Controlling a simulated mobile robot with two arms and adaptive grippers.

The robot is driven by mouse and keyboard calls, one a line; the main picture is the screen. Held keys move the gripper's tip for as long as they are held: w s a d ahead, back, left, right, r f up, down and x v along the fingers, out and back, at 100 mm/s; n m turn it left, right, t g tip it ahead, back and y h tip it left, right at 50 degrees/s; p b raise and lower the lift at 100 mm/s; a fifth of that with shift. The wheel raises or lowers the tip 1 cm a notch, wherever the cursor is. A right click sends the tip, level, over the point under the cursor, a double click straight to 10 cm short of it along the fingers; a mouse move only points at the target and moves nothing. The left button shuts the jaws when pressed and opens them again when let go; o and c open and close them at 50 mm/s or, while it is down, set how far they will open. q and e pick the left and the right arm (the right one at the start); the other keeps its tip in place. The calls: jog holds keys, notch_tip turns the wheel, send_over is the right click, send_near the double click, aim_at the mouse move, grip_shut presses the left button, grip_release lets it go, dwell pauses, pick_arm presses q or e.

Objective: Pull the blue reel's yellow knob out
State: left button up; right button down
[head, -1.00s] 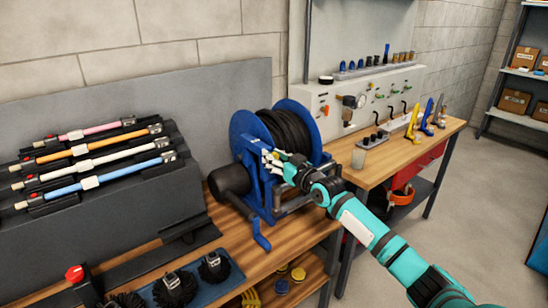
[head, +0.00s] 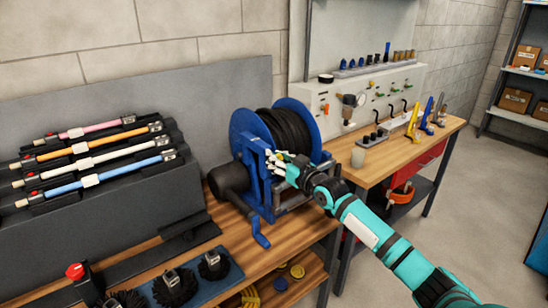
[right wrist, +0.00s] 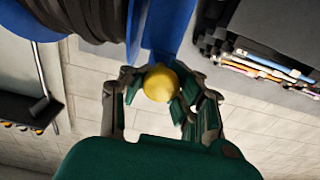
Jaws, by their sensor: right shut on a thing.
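The blue reel (head: 249,143) with black hose (head: 287,132) wound on it stands on the wooden bench; its blue frame also shows in the right wrist view (right wrist: 164,28). The yellow knob (right wrist: 161,84) shows in the right wrist view, beside the blue frame, between my right gripper's fingers. In the head view the fingers hide the knob. My right gripper (head: 274,160) is at the front of the reel's frame, shut on the knob; it also shows in the right wrist view (right wrist: 158,95). My left gripper is not in view.
A dark rack (head: 150,205) with several coloured rods stands at left. Round black brushes (head: 214,266) lie on a blue tray in front. A second bench (head: 385,158) with tools is at right.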

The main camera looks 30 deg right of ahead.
jog(key=c, duration=1.6)
grip_release()
jog(key=shift+a+f, duration=0.1)
jog(key=shift+f, duration=0.45)
jog(key=o, duration=0.6)
jog(key=shift+s+d+r, duration=0.2)
jog(key=shift+s+r, duration=0.35)
jog(key=shift+s, duration=0.3)
jog(key=shift+w+f, duration=0.1)
jog(key=shift+w, duration=0.25)
jog(key=s, duration=1.2)
jog(key=shift+s+d, duration=0.1)
jog(key=shift+d, duration=0.3)
